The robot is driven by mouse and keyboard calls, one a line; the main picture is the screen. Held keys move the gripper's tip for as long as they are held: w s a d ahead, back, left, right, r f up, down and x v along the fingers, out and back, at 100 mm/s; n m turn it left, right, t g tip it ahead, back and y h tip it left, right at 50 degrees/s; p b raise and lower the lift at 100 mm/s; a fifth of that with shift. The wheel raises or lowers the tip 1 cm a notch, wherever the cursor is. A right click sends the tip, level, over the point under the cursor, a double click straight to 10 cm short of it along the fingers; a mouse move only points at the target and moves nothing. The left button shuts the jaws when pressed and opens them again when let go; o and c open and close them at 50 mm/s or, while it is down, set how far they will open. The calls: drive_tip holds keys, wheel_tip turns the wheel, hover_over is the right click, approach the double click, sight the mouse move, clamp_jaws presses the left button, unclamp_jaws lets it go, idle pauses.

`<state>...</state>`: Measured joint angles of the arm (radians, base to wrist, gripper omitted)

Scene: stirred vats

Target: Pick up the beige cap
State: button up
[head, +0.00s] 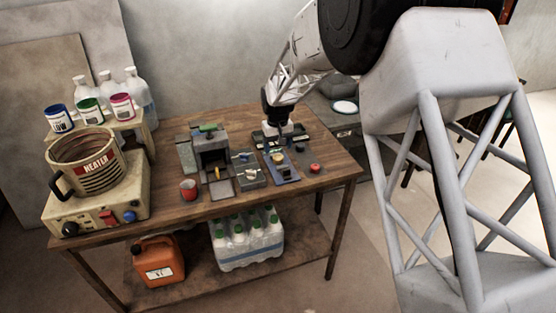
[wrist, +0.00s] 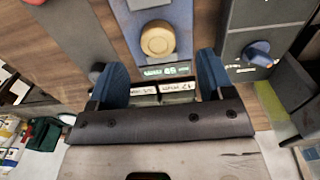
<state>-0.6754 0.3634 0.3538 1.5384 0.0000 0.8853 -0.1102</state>
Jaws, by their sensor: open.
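The beige cap (wrist: 158,39) is a round, knob-like piece on a blue panel (wrist: 183,42), just ahead of my fingertips in the wrist view. In the head view the cap (head: 278,157) is small, on the narrow blue device at the right part of the table. My gripper (wrist: 161,70) is open, with its two blue fingers apart and nothing held between them. In the head view my gripper (head: 284,130) points down over a black tray behind the cap. The gap in height between fingers and cap cannot be told.
A grey box with a blue knob (wrist: 257,52) is right of the cap in the wrist view. A grey plate with a red button (head: 315,168) lies at the table's right. Labelled pieces (wrist: 176,92) sit below my fingers.

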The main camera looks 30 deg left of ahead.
sight(278, 156)
drive_tip(key=shift+w+f, duration=0.15)
drive_tip(key=shift+f, duration=2.25)
drive_tip(key=shift+c, duration=0.3)
drive_tip(key=c, duration=1)
drive_tip(key=shift+r, duration=0.15)
